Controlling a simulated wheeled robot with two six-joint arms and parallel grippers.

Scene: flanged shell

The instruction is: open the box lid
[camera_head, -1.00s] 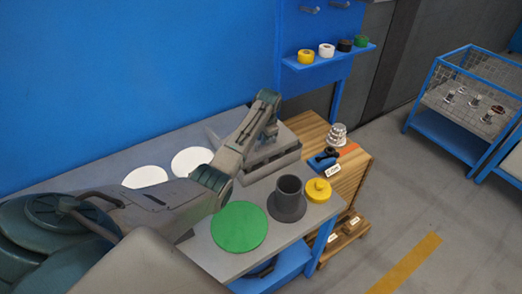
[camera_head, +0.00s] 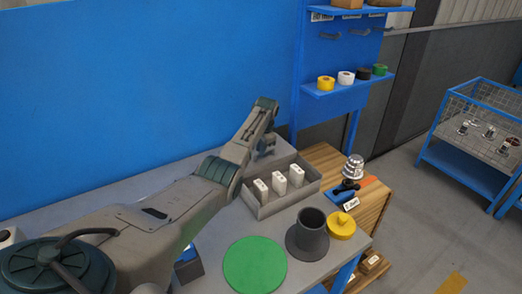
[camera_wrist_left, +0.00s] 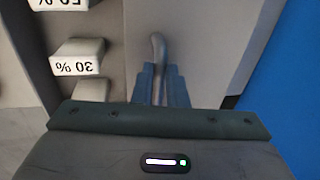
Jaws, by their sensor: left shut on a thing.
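The grey box (camera_head: 262,211) is on the workbench in the head view, with its inside showing and several white blocks (camera_head: 279,183) standing in it. My left gripper (camera_head: 266,143) is beyond the box, and the arm partly covers the box's left side. In the left wrist view its two fingers (camera_wrist_left: 160,86) are shut on a slim grey handle (camera_wrist_left: 157,44). The handle is in front of the flat grey lid (camera_wrist_left: 215,45). My right gripper is not in view.
A green disc (camera_head: 255,265), a dark flanged cylinder (camera_head: 308,238) and a yellow part (camera_head: 341,225) sit near the box. A blue wall (camera_head: 140,90) rises behind the bench. Tape rolls stand on a blue shelf (camera_head: 345,85).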

